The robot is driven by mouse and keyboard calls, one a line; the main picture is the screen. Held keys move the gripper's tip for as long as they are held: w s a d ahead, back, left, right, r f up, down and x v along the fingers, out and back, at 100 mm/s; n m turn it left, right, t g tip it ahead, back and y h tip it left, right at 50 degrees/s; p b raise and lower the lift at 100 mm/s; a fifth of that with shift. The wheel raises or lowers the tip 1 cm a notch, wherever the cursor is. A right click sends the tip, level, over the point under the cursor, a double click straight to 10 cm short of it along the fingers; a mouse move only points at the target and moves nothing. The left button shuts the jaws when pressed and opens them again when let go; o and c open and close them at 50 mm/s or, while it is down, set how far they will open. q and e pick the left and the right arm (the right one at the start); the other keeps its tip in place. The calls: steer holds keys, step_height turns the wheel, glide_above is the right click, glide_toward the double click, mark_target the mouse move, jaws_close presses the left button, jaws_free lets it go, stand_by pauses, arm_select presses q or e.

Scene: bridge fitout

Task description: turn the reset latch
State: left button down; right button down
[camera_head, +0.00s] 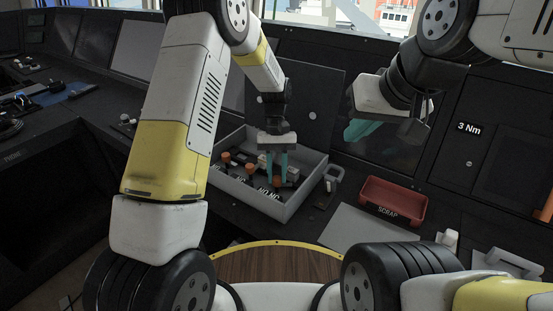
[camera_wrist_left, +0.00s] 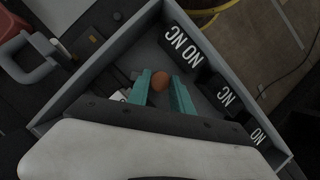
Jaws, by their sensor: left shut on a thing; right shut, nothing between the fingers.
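A grey open box (camera_head: 303,200) on the console holds several orange knobs, one of them a left knob (camera_head: 226,157), and black blocks with NO and NC labels. My left gripper (camera_head: 277,180) reaches down into the box, its teal fingers shut on an orange round knob (camera_wrist_left: 160,81). In the left wrist view the knob sits between the fingertips (camera_wrist_left: 160,84). I cannot tell from markings which part is the reset latch. My right gripper (camera_head: 362,131) is shut and empty, held in the air to the right of the box.
A red SCRAP tray (camera_head: 393,201) stands right of the box. A pale flat sheet (camera_head: 365,229) lies in front of the tray. A panel marked 3 Nm (camera_head: 469,128) rises at the right.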

arm_select(q)
steer(key=m+y, duration=0.1)
steer(key=m, duration=0.2)
steer(key=m+t+y, duration=0.1)
steer(key=m, duration=0.3)
steer(key=shift+d+r, duration=0.1)
steer(key=shift+d, duration=0.1)
steer(key=shift+y, duration=0.3)
steer(key=c, duration=1.1)
jaws_free()
steer(key=shift+c, duration=0.2)
steer(key=v, duration=0.7)
steer(key=shift+r, duration=0.3)
steer(key=shift+w+r, duration=0.1)
steer(key=shift+w, duration=0.05)
